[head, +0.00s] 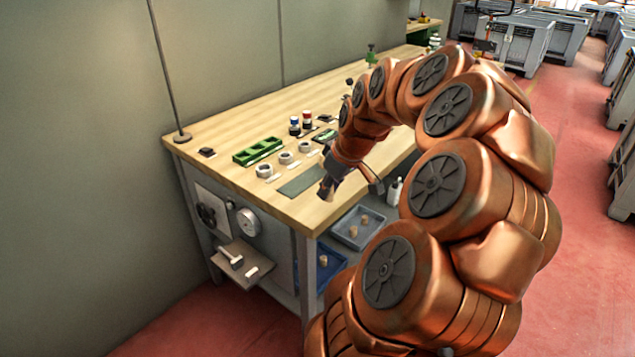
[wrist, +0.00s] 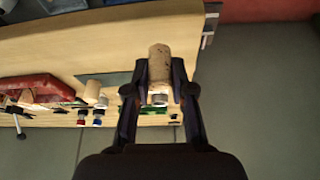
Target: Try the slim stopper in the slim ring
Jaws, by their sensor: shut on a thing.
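My gripper (wrist: 160,75) is shut on a tan cork stopper (wrist: 159,55), which sits between its two fingertips in the wrist view. In the head view my gripper (head: 326,188) is over the front edge of the workbench, beside the dark green mat; the stopper cannot be made out there. Three pale rings stand in a row on the bench: a near one (head: 264,171), a middle one (head: 285,158) and a far one (head: 305,146). The held stopper is apart from them in the head view. I cannot tell which ring is the slim one.
The flat dark green mat (head: 300,183) lies in front of the rings. A green tray (head: 244,158) stands behind them, with small bottles (head: 294,126) beyond. Below the bench are a grey bin (head: 343,238) and a blue bin (head: 333,278) holding corks. The bench's left end is mostly clear.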

